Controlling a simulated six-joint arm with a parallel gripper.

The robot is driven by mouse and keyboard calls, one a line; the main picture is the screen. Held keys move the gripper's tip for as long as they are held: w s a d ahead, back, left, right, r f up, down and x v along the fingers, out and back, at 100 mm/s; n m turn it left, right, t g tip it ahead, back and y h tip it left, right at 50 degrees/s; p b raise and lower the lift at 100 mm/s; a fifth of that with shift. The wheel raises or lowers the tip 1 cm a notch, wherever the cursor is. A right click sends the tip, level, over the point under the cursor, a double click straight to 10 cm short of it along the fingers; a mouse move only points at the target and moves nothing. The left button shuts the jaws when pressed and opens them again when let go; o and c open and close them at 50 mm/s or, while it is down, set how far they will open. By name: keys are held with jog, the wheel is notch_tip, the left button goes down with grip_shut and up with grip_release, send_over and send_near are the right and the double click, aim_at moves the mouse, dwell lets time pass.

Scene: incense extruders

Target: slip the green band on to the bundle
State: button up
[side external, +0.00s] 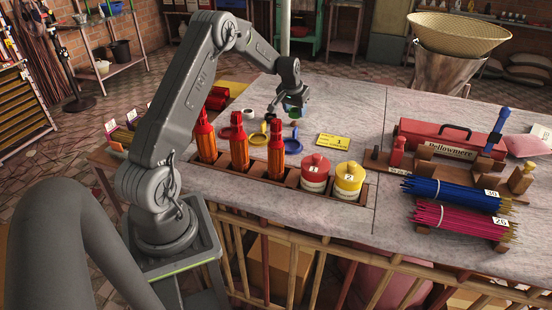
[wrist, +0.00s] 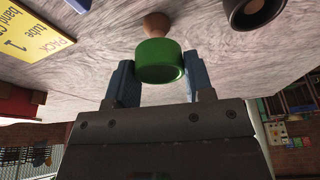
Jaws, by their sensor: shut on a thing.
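My gripper (side external: 294,111) is above the far middle of the grey worktop. In the wrist view, my gripper (wrist: 159,84) is shut on the green band (wrist: 160,62), a short green cylinder between two blue fingers. The green band also shows small in the side view (side external: 293,113). A brown rounded knob (wrist: 156,24) shows just beyond the band; I cannot tell whether they touch. A blue stick bundle (side external: 450,194) and a magenta stick bundle (side external: 458,220) lie at the right, with white number tags. Both are well away from my gripper.
Orange extruders (side external: 239,146) and lidded red (side external: 315,172) and yellow (side external: 350,181) pots line the front. A red toolbox (side external: 447,138) stands behind the bundles.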

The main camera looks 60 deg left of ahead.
jog(key=shift+r, duration=0.55)
jog(key=shift+r, duration=0.1)
jog(key=shift+s+d+r, duration=0.1)
jog(key=shift+d+r, duration=0.2)
jog(key=s+d+r, duration=0.6)
jog(key=d+r, duration=0.3)
jog(key=r, duration=0.1)
notch_tip(320, 180, up, 5)
send_over(277, 120)
jog(key=shift+w+a+f, duration=0.2)
jog(key=shift+w+a, duration=0.05)
jog(key=shift+a, duration=0.05)
jog(key=shift+s+d, duration=0.3)
jog(key=shift+s, duration=0.1)
jog(key=shift+f, duration=1.05)
jog(key=shift+f, duration=0.1)
jog(key=shift+f, duration=1.4)
